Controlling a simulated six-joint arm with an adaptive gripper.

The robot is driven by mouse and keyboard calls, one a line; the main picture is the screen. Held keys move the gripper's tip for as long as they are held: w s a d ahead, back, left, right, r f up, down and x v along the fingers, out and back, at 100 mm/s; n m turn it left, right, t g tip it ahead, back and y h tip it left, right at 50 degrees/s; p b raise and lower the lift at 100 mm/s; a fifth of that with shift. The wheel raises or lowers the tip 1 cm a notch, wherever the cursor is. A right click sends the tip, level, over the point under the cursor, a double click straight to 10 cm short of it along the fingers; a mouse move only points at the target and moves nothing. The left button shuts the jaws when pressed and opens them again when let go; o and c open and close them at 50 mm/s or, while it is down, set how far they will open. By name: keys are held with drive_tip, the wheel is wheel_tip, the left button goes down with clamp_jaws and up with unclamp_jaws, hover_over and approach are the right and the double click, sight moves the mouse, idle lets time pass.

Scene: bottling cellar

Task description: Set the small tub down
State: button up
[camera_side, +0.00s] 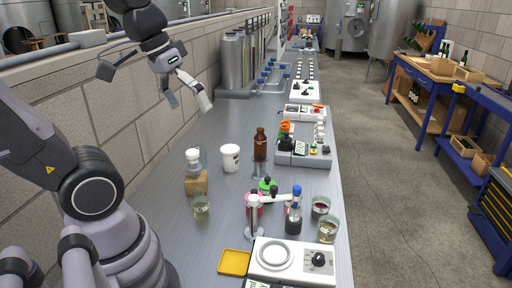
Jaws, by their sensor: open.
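The small tub (230,158) is a white, cylindrical tub with a lid. It stands upright on the metal bench, left of the brown bottle (260,146). My gripper (188,101) is open and empty. It is raised above the bench, up and to the left of the tub and apart from it. No thing lies between its fingers.
A white stirrer device (292,262), a yellow dish (234,262) and several glasses fill the front. Bare bench (160,215) lies at left; a brick wall runs behind.

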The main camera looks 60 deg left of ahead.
drive_tip(key=s+m, duration=0.1)
drive_tip(key=s+a+m+t+y, duration=0.1)
drive_tip(key=shift+s+r, duration=0.15)
drive_tip(key=shift+s, duration=0.2)
drive_tip(key=shift+s+a+m+t+y, duration=0.15)
drive_tip(key=shift+s+m+t+y, duration=0.05)
drive_tip(key=shift+m+t+y, duration=0.1)
drive_tip(key=shift+c, duration=0.8)
